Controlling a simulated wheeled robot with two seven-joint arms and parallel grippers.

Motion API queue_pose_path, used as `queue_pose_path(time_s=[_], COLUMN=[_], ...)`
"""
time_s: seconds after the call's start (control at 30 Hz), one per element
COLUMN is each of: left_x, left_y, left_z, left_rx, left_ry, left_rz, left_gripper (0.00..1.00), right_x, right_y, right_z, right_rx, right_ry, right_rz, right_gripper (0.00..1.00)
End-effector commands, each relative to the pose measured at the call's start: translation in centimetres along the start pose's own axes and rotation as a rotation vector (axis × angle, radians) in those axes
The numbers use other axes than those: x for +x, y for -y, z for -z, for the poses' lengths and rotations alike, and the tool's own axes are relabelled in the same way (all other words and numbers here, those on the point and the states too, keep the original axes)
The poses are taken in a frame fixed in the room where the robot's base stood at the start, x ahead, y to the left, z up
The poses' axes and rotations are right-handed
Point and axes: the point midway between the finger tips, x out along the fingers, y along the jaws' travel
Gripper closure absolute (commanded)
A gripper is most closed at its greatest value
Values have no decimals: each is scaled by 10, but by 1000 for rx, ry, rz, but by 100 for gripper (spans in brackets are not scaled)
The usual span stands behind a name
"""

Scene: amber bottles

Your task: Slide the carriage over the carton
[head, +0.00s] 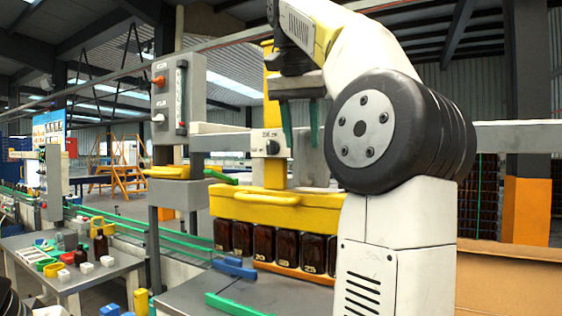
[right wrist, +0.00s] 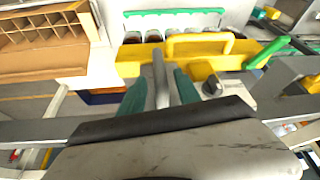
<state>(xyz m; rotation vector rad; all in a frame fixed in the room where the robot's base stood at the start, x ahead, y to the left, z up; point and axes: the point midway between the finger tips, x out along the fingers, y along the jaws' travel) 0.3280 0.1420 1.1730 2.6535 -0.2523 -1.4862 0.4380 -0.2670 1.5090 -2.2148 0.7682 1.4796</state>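The carriage is a yellow beam (head: 240,207) with a loop handle, hung from a yellow post, with a row of amber bottles (head: 262,241) beneath it. In the right wrist view its yellow body (right wrist: 142,67) crosses the upper middle. The brown carton (head: 510,268) is at the lower right; the right wrist view shows its divided cells (right wrist: 45,32), apart from the carriage. My right gripper (head: 301,142) points down above the carriage with green fingers apart. A grey upright bar (right wrist: 160,78) stands between them; I see no clear grip on it.
A grey rail (head: 220,141) runs across behind. A control box (head: 180,95) stands to its left. A grey side table (head: 85,272) holds loose bottles and small coloured containers. Blue and green pieces (head: 233,268) lie before the bottles. My right arm hides the area between carriage and carton.

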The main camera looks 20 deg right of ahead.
Motion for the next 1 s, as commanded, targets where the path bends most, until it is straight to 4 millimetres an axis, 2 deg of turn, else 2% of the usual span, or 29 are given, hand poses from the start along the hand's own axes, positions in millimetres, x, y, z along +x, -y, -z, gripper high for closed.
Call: queue_pose_path(time_s=[0.17,0.3,0.5,0.87,1.0], left_x=[0,0,0,0,0], left_y=[0,0,0,0,0], left_z=[0,0,0,0,0], left_rx=[0,0,0,0,0], left_ry=[0,0,0,0,0], left_rz=[0,0,0,0,0], left_gripper=[53,53,53,53,53], right_x=[12,34,55,60,60], right_y=[0,0,1,1,1], right_z=[-1,-2,-1,-1,-1], right_rx=[1,-1,-3,-2,-2], right_ry=[1,1,0,-1,-1], right_rz=[-5,-4,-2,0,-1], right_gripper=[60,60,60,60,86])
